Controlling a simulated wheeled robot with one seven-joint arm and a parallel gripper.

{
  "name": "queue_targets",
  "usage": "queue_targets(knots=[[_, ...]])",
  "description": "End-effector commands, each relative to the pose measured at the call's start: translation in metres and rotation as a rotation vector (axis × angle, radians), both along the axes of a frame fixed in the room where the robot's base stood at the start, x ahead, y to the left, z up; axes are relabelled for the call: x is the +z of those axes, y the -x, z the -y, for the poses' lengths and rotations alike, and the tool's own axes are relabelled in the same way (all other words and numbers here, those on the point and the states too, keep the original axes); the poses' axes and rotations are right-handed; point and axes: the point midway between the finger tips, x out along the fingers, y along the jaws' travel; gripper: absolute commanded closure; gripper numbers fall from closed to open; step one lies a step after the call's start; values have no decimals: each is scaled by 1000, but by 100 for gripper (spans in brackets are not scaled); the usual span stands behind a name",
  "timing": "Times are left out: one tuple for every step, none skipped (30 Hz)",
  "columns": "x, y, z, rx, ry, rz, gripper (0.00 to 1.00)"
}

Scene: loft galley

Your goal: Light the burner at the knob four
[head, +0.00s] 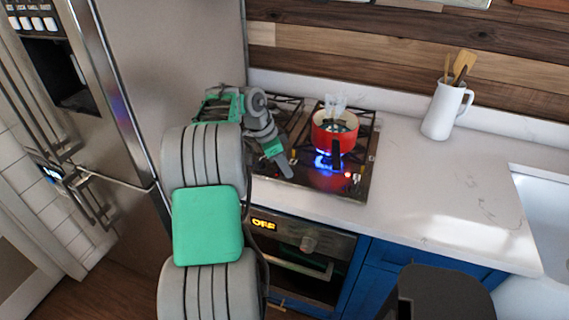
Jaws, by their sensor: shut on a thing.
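The cooktop (318,186) is a dark panel with black grates, set in the white counter. A blue flame (328,161) burns under the red pot (333,138) on its right side. A small knob with a red glow (348,175) shows at its front right. My gripper (287,169) is at the cooktop's front left, fingers pointing down and shut on a small knob that they hide. I cannot read any knob number. My arm covers much of the cooktop's left side, so I cannot tell whether a flame burns there.
A white pitcher with wooden utensils (443,110) stands on the counter right of the cooktop. The white sink (545,215) is at far right. The steel fridge (135,110) stands close on the left. An oven (300,255) is below.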

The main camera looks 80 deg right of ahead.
Motion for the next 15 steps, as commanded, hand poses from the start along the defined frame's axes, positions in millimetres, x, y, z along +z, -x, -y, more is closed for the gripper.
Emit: queue_targets(knots=[[1,0,0,-4,1,1,100],[0,0,0,-5,1,0,100],[1,0,0,-6,0,0,100],[1,0,0,-7,1,0,100],[1,0,0,-7,1,0,100],[0,0,0,-7,1,0,100],[0,0,0,-7,1,0,100],[0,0,0,-7,1,0,100],[0,0,0,-7,2,1,100],[0,0,0,-7,2,1,100],[0,0,0,-6,1,1,100],[0,0,0,-6,1,1,100],[0,0,0,-6,1,1,60],[0,0,0,-6,1,1,58],[0,0,0,-6,1,1,55]])
